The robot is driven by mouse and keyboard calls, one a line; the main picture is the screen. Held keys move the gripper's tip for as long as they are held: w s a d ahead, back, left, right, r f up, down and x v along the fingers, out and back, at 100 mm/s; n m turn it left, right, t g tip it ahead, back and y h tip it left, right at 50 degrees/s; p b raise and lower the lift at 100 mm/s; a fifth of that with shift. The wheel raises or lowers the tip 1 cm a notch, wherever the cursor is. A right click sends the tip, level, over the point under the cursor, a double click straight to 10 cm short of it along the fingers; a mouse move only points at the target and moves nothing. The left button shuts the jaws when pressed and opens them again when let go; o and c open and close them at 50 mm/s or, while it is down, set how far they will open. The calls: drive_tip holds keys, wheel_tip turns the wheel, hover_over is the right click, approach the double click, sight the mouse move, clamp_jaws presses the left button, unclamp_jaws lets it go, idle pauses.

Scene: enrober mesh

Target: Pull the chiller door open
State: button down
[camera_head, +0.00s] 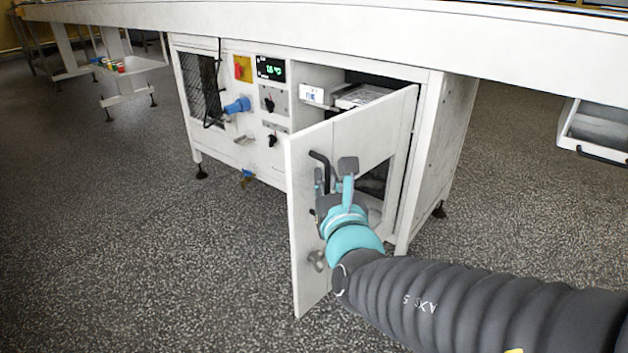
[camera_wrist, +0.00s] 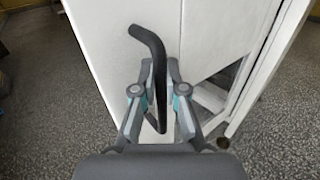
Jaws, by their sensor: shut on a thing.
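The chiller door (camera_head: 306,205) is a white panel, swung partly open from the cabinet, with its hinge side at the right. It also shows in the wrist view (camera_wrist: 105,30). Its dark bent handle (camera_head: 319,160) stands upright near the door's free edge. In the wrist view the handle (camera_wrist: 150,42) runs down between my gripper's fingers. My gripper (camera_head: 332,182) is shut on the handle; in the wrist view, the gripper (camera_wrist: 154,98) has a finger on each side of the bar. The handle's lower part is partly hidden by my gripper in the head view.
The white cabinet (camera_head: 432,150) carries a control panel with a green display (camera_head: 271,69), a red-yellow switch (camera_head: 242,68) and a blue plug (camera_head: 237,105). A long white conveyor frame (camera_head: 300,30) runs above. A white tray (camera_head: 600,130) hangs at the right. Speckled floor (camera_head: 130,250) is clear at the left.

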drive_tip(key=shift+s+d+r+y, duration=0.1)
drive_tip(key=shift+s+d+y, duration=0.25)
drive_tip(key=shift+d, duration=0.2)
drive_tip(key=c, duration=1.2)
unclamp_jaws()
drive_tip(key=shift+a, duration=0.1)
drive_tip(key=shift+r, duration=0.1)
